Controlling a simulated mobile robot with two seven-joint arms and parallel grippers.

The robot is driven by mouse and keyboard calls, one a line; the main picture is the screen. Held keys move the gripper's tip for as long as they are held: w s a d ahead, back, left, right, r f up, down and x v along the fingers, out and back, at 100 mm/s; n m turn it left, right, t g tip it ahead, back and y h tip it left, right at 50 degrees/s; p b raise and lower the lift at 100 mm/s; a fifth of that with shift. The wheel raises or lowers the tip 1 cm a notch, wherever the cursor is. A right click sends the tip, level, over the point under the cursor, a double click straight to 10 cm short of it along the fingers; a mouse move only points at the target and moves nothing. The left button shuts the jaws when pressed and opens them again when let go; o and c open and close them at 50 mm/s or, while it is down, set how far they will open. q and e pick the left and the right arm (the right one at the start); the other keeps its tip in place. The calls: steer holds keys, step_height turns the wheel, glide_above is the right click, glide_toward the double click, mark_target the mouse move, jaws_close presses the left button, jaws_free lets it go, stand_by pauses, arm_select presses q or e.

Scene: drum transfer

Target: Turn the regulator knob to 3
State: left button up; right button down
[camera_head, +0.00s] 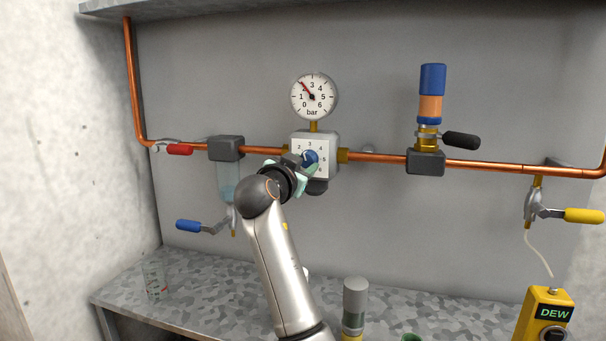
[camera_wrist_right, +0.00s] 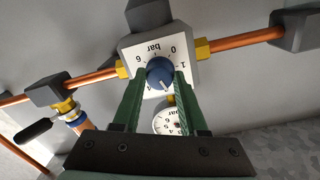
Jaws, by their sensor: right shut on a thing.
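The blue regulator knob (camera_head: 310,157) sits on the white regulator box (camera_head: 328,142), whose printed scale partly shows. My right gripper (camera_head: 303,160) is shut on the knob, and its green fingers lie on both sides of the knob (camera_wrist_right: 160,72) in the wrist view. There the scale appears upside down, with 0, 1, 6 and "bar" legible. The knob's pale mark points down and slightly right, and the numeral beside it is not readable. The round gauge (camera_head: 314,96) above has a red needle pointing upper left, near 2. My left gripper is not in view.
A copper pipe (camera_head: 380,157) runs across the wall, with a red lever (camera_head: 180,150), blue lever (camera_head: 188,226), black lever (camera_head: 461,141) and yellow lever (camera_head: 583,216). A yellow DEW meter (camera_head: 543,315) and a glass beaker (camera_head: 156,278) stand below.

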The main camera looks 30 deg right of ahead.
steer(key=shift+m+b, duration=0.6)
steer(key=shift+m, duration=1.1)
steer(key=shift+c, duration=2.2)
jaws_free()
steer(key=v, duration=1.2)
steer(key=shift+a, duration=0.2)
steer(key=shift+s+a, duration=0.1)
steer(key=shift+s, duration=0.05)
